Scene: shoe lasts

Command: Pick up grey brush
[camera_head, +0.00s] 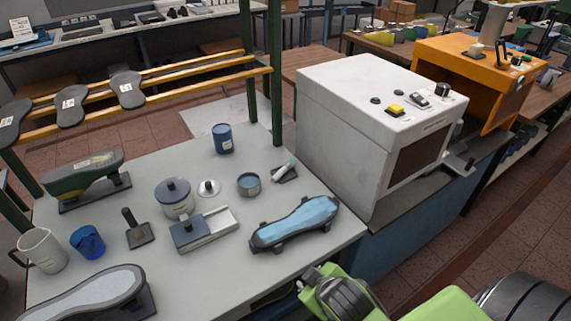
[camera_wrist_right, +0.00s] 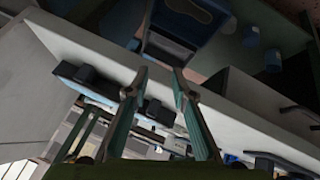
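No object is plainly marked as the grey brush. A dark grey block with an upright handle (camera_head: 138,231), brush-like in shape, stands on the near left part of the grey-white table (camera_head: 150,270). A small grey-and-white tool (camera_head: 285,172) lies near the table's right side; I cannot tell if it is a brush. My right gripper is open and empty in the right wrist view (camera_wrist_right: 160,84), close to a table edge. In the head view my green right arm is at the bottom right, apart from both items. My left gripper is not in view.
A white machine (camera_head: 340,110) stands at the right.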

